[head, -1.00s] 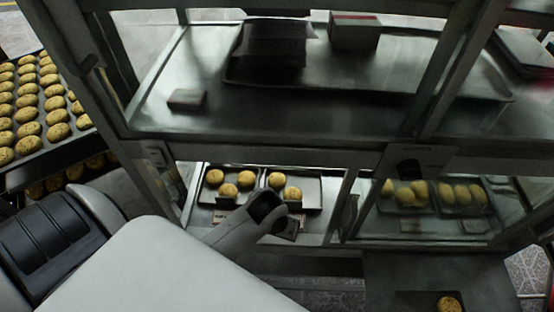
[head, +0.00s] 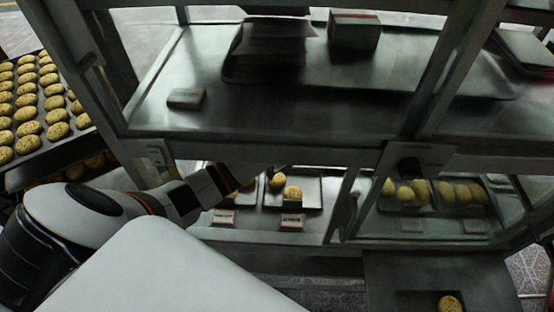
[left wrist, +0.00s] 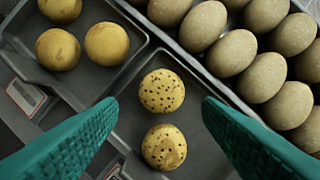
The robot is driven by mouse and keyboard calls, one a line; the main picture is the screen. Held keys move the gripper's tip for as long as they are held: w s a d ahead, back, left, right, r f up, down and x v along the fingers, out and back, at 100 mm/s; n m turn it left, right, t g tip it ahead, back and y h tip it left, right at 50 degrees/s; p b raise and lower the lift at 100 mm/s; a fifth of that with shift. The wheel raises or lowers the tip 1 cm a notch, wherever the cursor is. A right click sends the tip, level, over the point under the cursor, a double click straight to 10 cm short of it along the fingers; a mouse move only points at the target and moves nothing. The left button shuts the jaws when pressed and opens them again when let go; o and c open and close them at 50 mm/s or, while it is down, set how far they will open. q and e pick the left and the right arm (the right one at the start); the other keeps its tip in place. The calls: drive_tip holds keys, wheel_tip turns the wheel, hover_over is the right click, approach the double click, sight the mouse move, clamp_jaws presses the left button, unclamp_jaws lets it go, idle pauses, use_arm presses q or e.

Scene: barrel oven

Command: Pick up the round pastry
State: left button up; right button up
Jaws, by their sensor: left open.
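Two speckled round pastries, a farther one (left wrist: 162,91) and a nearer one (left wrist: 164,147), lie on a dark tray (left wrist: 134,118) in the left wrist view. My right gripper is not in view.
Plain round pastries (left wrist: 57,49) sit on the neighbouring tray. Several brown oval pastries (left wrist: 232,55) fill a tray at upper right. The shelf beam (head: 270,154) runs above the opening. Label cards (head: 292,221) stand at the trays' front. Another pastry (head: 449,303) lies at lower right.

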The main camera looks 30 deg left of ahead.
sight(278, 178)
use_arm(q)
drive_tip(key=x, duration=0.7)
drive_tip(key=shift+w+d+f+b, duration=0.1)
drive_tip(key=shift+f+b, duration=0.2)
drive_tip(key=shift+b, duration=0.05)
drive_tip(key=shift+c, duration=0.6)
drive_tip(key=c, duration=0.5)
wheel_tip(278, 178, up, 10)
drive_tip(key=shift+r+p, duration=0.1)
drive_tip(key=shift+p, duration=0.45)
